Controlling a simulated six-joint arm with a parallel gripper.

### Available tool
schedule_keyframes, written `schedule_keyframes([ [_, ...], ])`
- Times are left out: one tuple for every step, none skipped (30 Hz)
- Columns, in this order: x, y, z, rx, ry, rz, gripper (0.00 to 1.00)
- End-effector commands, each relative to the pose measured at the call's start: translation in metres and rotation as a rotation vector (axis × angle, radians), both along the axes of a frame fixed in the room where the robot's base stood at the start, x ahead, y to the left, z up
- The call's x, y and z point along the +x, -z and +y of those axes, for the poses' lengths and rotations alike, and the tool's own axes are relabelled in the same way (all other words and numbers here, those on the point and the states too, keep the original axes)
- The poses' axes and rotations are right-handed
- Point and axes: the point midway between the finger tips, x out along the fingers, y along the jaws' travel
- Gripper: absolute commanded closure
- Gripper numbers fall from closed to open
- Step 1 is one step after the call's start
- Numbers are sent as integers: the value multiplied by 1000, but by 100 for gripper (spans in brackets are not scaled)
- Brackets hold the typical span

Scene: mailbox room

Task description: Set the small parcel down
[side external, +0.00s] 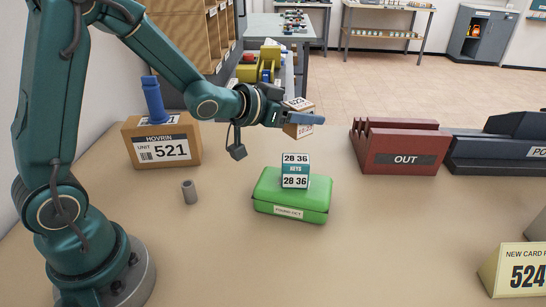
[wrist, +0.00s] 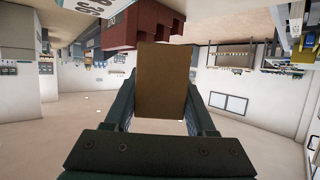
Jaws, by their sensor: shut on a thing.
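The small parcel (side external: 297,129) is a brown box with a white label on top. My gripper (side external: 302,120) is shut on it and holds it in the air above the table, behind the green box. In the wrist view the parcel (wrist: 164,80) is a plain brown face between the two fingers of my gripper (wrist: 163,100). The parcel's underside is hidden.
A green box (side external: 268,207) carries a keys block (side external: 295,171). A larger carton (side external: 162,142) with a blue stamp stands at left, near a grey cylinder (side external: 189,192). A red OUT tray (side external: 398,150) stands at right, beside a dark tray (side external: 500,150). The front middle is clear.

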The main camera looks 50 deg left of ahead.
Motion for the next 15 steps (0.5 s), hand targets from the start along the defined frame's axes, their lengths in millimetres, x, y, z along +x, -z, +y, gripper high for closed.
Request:
schedule_keyframes([
  [-1,-3,-13,2,59,-6,100],
  [-2,-4,-21,3,94,-5,100],
  [-5,-5,-31,3,140,-5,100],
  [-7,-6,-38,3,177,-5,100],
  [-9,-6,-46,3,213,-4,100],
  [-13,-6,-56,2,265,-5,100],
  [-16,-6,-64,2,306,-5,100],
  [-20,-6,-72,3,348,-4,100],
  [-26,-5,-84,1,411,-3,100],
  [-32,-5,-92,0,459,-3,100],
  [-38,-3,-100,1,511,-1,100],
  [-47,-1,-112,-1,584,-1,100],
  [-54,1,-119,-3,640,1,100],
  [-62,3,-126,-3,696,3,100],
  [-73,7,-135,-4,767,4,100],
])
